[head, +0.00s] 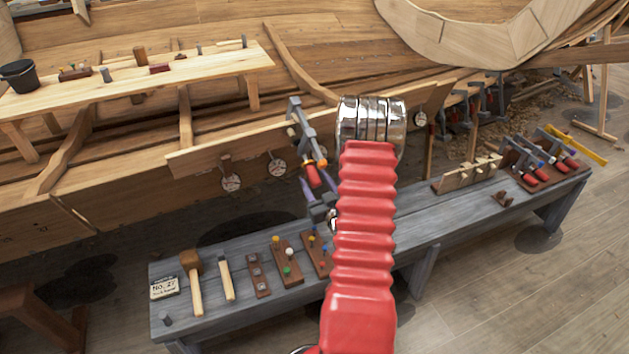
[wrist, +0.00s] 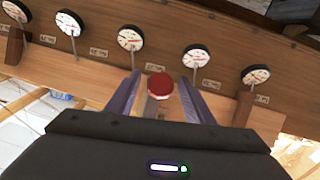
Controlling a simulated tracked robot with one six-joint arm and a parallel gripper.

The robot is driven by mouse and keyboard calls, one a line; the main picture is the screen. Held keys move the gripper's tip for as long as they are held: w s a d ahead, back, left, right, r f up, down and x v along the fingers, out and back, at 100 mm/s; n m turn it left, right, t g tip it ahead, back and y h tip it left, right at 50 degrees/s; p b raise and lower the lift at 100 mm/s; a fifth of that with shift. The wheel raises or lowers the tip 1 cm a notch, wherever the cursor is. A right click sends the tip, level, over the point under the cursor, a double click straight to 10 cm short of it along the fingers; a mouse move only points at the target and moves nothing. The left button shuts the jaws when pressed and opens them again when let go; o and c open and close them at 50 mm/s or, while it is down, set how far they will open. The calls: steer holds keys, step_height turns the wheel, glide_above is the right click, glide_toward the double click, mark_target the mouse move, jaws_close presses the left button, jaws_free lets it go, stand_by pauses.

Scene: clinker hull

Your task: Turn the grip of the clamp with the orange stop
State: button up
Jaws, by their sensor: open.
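The clamp (head: 296,118) with a grey frame sits on the plank edge of the hull, left of my arm in the head view. Its orange stop (head: 322,163) shows just above its red grip (head: 312,177). My gripper (head: 316,186) has purple fingers and is open, close below the grip. In the wrist view, the round red end of the grip (wrist: 160,86) lies between the two fingers (wrist: 161,78), with gaps visible on both sides. The orange stop does not show in the wrist view. My red arm hides part of the area right of the clamp.
White dial gauges (wrist: 130,38) line the plank. A grey bench (head: 420,225) below bears mallets, peg boards and, at right, a rack of red-gripped clamps (head: 540,160). A wooden shelf (head: 200,68) with small items stands upper left. Floor at lower right is clear.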

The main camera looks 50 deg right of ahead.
steer(key=shift+w+d, duration=0.15)
steer(key=shift+w, duration=0.15)
steer(key=shift+c, duration=0.2)
steer(key=c, duration=1)
steer(key=shift+m+t+y, duration=0.8)
steer(key=shift+m+y, duration=0.5)
steer(key=shift+y, duration=0.6)
steer(key=o, duration=1)
